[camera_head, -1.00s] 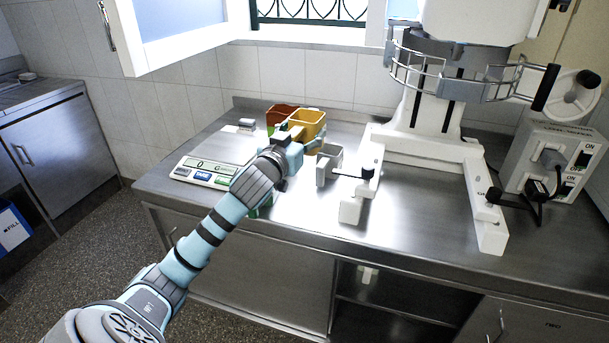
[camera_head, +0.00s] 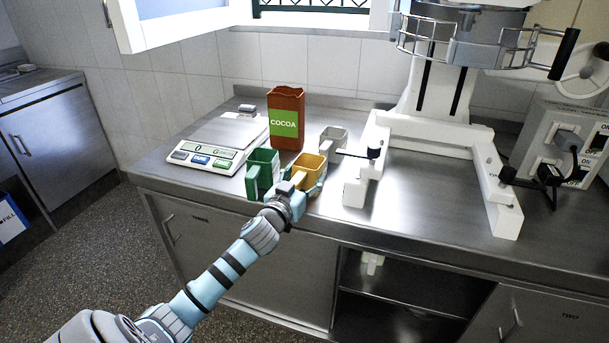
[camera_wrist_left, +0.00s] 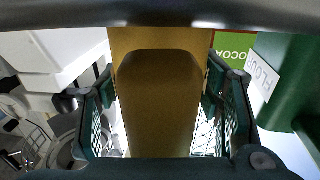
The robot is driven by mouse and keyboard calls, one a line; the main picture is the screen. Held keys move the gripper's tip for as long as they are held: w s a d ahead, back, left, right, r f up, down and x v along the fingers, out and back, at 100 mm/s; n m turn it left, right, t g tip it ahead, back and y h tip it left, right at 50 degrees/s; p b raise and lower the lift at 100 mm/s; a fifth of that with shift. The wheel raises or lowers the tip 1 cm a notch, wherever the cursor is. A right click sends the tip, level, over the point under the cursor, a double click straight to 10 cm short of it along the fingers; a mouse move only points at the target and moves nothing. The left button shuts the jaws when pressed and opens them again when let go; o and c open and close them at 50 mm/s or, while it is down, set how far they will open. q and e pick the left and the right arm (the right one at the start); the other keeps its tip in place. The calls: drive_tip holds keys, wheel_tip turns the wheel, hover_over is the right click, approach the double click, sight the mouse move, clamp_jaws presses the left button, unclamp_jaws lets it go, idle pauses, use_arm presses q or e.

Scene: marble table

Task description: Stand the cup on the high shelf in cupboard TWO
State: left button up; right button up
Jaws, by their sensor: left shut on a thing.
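My left gripper (camera_head: 303,190) is shut on the yellow cup (camera_head: 310,168), near the counter's front edge. In the left wrist view the yellow cup (camera_wrist_left: 160,90) fills the space between my two dark-green fingers (camera_wrist_left: 160,112). The cup looks upright; I cannot tell whether its base touches the counter. Cupboard TWO (camera_head: 540,315) is at the lower right, its door looking shut, so its high shelf is hidden. My right gripper is not in view.
A brown COCOA bag (camera_head: 287,105) stands behind, a grey cup (camera_head: 334,138) to the right. White scales (camera_head: 205,157) are at left; a white machine (camera_head: 440,125) is at right. Open shelves (camera_head: 400,300) lie below.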

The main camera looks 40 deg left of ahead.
use_arm(q)
drive_tip(key=o, duration=1.3)
drive_tip(key=shift+f, duration=0.1)
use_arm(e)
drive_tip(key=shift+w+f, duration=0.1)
use_arm(q)
drive_tip(key=shift+s, duration=0.15)
drive_tip(key=p+v, duration=0.1)
drive_tip(key=v, duration=1.3)
drive_tip(key=shift+s, duration=0.15)
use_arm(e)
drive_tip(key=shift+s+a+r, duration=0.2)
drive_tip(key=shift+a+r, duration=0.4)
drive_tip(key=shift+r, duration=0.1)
